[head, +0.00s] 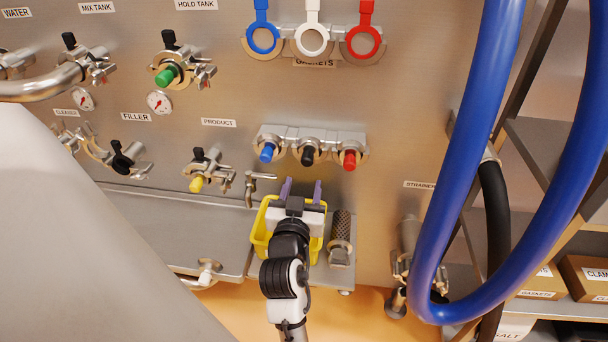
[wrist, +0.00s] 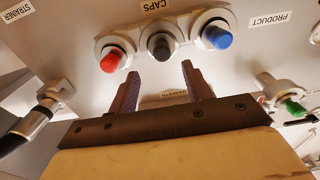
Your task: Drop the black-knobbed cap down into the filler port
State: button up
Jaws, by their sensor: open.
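The black-knobbed cap (head: 308,155) sits in the middle seat of the wall rack, between a blue-knobbed cap and a red-knobbed cap. It also shows in the wrist view (wrist: 160,47), a little beyond and between my fingertips. My gripper (head: 301,190) is open and empty, its two purple fingers pointing up the panel just below the rack; it also shows in the wrist view (wrist: 161,82). The filler port (head: 124,160) is under the FILLER label at the left, with a dark part at its front; I cannot tell whether its mouth is open.
The blue-knobbed cap (head: 267,152) and red-knobbed cap (head: 350,160) flank the black one closely. The product port (head: 200,172) with a yellow knob stands between rack and filler port. Blue hose (head: 484,100) hangs at the right.

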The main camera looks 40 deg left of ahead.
aim_at(307, 163)
jog(key=shift+p+x, duration=0.3)
jog(key=shift+x, duration=4.65)
jog(key=shift+s+a+r, duration=0.1)
jog(key=c, duration=0.7)
